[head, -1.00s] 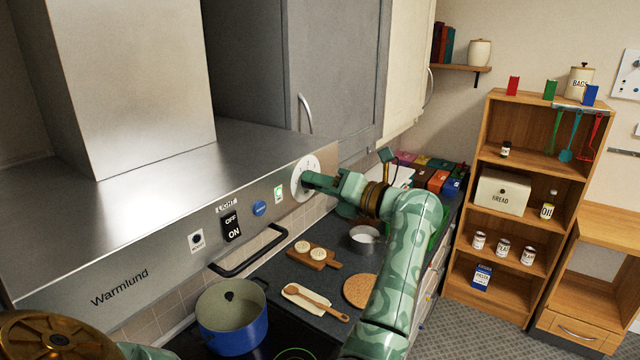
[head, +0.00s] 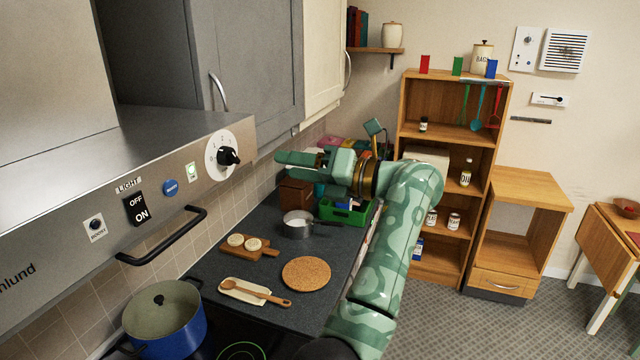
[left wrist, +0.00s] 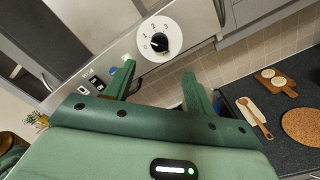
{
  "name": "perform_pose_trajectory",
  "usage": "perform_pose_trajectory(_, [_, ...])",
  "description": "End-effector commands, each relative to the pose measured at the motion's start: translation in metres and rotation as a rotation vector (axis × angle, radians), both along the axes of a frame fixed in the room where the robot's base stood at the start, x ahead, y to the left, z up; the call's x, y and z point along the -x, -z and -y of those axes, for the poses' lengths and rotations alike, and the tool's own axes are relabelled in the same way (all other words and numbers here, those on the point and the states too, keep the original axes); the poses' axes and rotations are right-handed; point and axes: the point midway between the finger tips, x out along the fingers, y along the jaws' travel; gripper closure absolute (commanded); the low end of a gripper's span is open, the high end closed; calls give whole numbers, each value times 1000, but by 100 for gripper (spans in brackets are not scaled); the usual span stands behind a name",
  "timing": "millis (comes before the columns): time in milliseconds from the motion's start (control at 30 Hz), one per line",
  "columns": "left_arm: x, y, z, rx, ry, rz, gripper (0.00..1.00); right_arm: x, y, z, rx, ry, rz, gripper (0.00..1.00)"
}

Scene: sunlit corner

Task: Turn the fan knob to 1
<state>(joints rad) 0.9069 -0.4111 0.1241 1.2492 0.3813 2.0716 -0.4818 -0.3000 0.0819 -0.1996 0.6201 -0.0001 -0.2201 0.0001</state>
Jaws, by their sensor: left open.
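The fan knob (head: 229,156) is a black knob on a round white dial (head: 214,163) at the right end of the steel hood front. In the left wrist view, the knob (left wrist: 160,44) sits beyond my fingers, and the dial has small digits around its rim, 0 and 1 at its left side. I cannot tell for sure which digit the knob points to. My left gripper (head: 284,166) is open and empty, to the right of the dial and apart from it. Its two spread fingers also show in the left wrist view (left wrist: 158,76). My right gripper is out of view.
The hood front also carries a blue button (head: 171,188), a black light switch (head: 137,208) and a black handle bar (head: 165,237). Below are a blue pot (head: 165,330), a cutting board (head: 250,247) and a cork mat (head: 306,273). Cabinets (head: 250,60) rise above the hood.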

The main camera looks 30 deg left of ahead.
Motion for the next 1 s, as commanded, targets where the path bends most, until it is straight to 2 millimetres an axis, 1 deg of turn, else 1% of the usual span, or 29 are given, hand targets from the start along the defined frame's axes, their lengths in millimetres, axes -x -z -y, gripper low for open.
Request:
perform_pose_trajectory(33, [-2, 2, 10, -4, 2, 2, 45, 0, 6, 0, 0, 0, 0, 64])
perform_pose_trajectory(100, [-3, 1, 23, -3, 1, 1, 45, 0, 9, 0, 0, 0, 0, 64])
perform_pose_trajectory(200, [-4, 0, 35, -2, 0, 1, 45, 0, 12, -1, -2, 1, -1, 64])
perform_pose_trajectory(300, [-5, 0, 42, -1, 0, 0, 45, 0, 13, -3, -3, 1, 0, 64])
perform_pose_trajectory(1000, [-5, -1, 44, 0, 0, 0, 45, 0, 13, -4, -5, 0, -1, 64])
